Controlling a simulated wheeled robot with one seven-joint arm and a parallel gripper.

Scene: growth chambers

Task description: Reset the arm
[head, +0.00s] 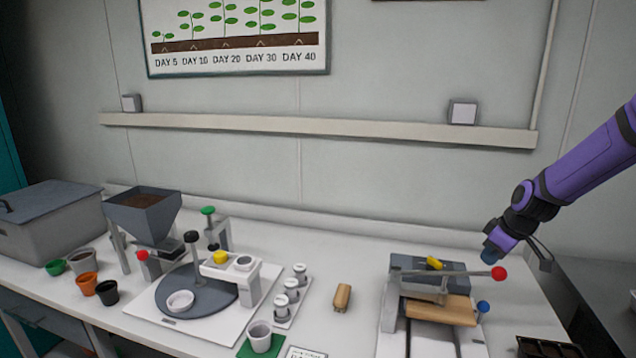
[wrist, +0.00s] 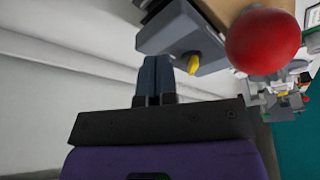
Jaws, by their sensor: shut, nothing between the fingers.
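My purple arm comes in from the right edge of the head view. My gripper (head: 489,254) is near the right end of the table, beside the grey press-like device (head: 408,266) and close to its red ball knob (head: 499,273). In the wrist view my gripper (wrist: 156,62) has its two dark fingers together with nothing between them. The red knob looms large in the wrist view (wrist: 262,42), to the right of the fingers. I cannot tell from these views whether the fingers touch the device.
The white table (head: 350,247) also bears a hopper (head: 143,212), a grey turntable (head: 215,296), several small pots and a tan block (head: 342,297). A grey bin (head: 48,222) stands at the left. A wall ledge (head: 330,128) runs behind. The air above the table is clear.

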